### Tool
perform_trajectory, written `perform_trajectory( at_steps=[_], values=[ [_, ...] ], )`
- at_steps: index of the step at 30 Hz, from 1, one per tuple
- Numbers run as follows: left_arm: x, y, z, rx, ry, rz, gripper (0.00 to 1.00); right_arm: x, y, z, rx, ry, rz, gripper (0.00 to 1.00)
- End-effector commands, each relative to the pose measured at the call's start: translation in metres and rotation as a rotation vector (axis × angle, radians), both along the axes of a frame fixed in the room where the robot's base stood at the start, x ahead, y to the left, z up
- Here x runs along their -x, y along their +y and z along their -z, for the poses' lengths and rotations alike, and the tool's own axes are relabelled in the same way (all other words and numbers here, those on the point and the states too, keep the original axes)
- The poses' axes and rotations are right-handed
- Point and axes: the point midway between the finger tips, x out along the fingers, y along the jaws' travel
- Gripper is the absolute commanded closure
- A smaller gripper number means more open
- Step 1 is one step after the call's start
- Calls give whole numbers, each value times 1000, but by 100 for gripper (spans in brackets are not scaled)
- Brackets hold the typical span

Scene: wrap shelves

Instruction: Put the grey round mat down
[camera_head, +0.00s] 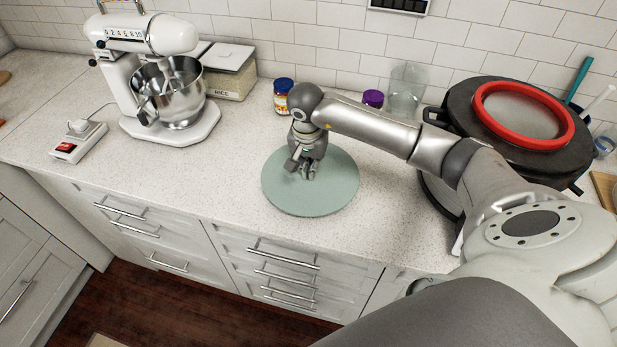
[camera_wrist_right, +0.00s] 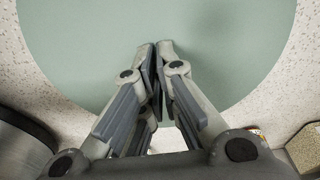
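The round mat (camera_head: 336,186) is a flat grey-green disc over the counter, in the middle of the head view. It fills the upper part of the right wrist view (camera_wrist_right: 90,45). My right gripper (camera_head: 303,173) points down over the mat, inside its back rim. In the right wrist view its fingertips (camera_wrist_right: 156,50) are together in front of the mat's surface. Both fingers show on the near side of the mat, and I see nothing clearly pinched between them. I cannot tell whether the tips touch the mat. My left gripper is not in view.
A white stand mixer (camera_head: 160,80) and a rice container (camera_head: 231,72) stand at the left. A blue-lidded jar (camera_head: 283,98), a purple-lidded jar (camera_head: 373,99) and a glass (camera_head: 405,90) line the wall. A dark pot (camera_head: 470,120) stands right. Counter left of the mat is clear.

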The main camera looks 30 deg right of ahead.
Motion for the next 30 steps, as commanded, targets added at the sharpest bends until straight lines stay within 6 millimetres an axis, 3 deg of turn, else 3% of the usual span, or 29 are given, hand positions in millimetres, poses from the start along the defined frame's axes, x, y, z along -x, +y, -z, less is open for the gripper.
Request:
perform_trajectory(
  at_steps=[7,19,24,30],
  values=[
    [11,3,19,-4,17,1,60,-4,3,36,-4,0,0,100],
    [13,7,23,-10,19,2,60,-5,2,41,-1,-1,-1,100],
    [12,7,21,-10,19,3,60,-4,2,39,-1,0,-1,75],
    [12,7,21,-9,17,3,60,-4,2,39,-1,0,0,73]
  ],
)
